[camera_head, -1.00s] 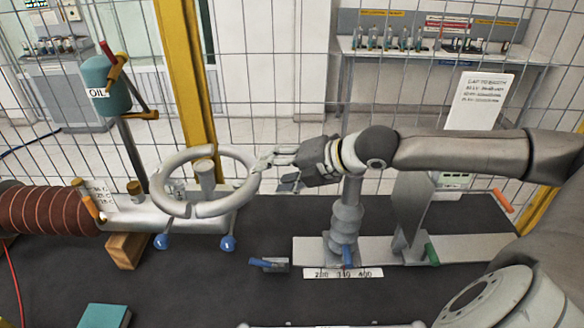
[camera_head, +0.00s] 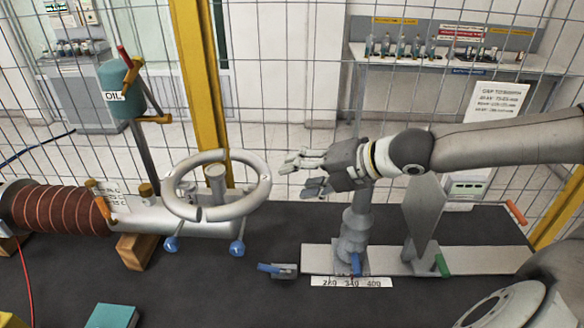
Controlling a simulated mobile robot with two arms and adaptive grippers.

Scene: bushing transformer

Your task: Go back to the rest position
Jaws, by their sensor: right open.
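My right gripper (camera_head: 304,176) is open and empty. Its arm comes in from the right, and its fingers point left. In the picture it is just right of the grey ring-shaped handwheel (camera_head: 262,193), with a visible gap between fingertips and rim. The handwheel belongs to the bushing assembly (camera_head: 150,217), whose ribbed brown insulator (camera_head: 60,207) lies at the left. My left gripper is not in view.
A grey stand (camera_head: 356,225) and an upright plate (camera_head: 425,218) rise from a rail (camera_head: 470,257) below my right arm. A teal OIL tank (camera_head: 122,88) stands at left. A small blue-handled part (camera_head: 284,270) lies on the dark table. A wire fence closes off the back.

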